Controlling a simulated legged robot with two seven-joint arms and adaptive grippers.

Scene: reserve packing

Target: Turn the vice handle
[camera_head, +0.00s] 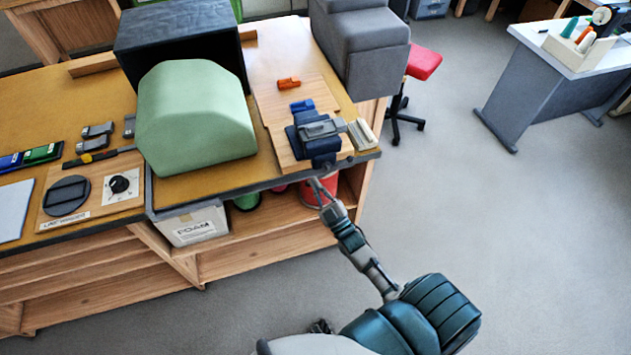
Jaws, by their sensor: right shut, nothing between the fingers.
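The vice (318,130), dark blue with grey jaws, stands on a wooden board (285,155) near the right front corner of the bench. A dark part at its front hangs toward the bench edge; I cannot clearly make out the handle there. My right gripper (319,183) is shut and empty, just below and in front of the vice at the bench edge. It is small in view, and I cannot tell whether it touches the vice. My left gripper is not in view.
A pale green block (195,120) stands left of the vice, before a black box (180,35). A grey padded block (362,50) is behind the vice. An orange piece (288,83) lies on the board. A box marked FOAM (195,225) is on the shelf below.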

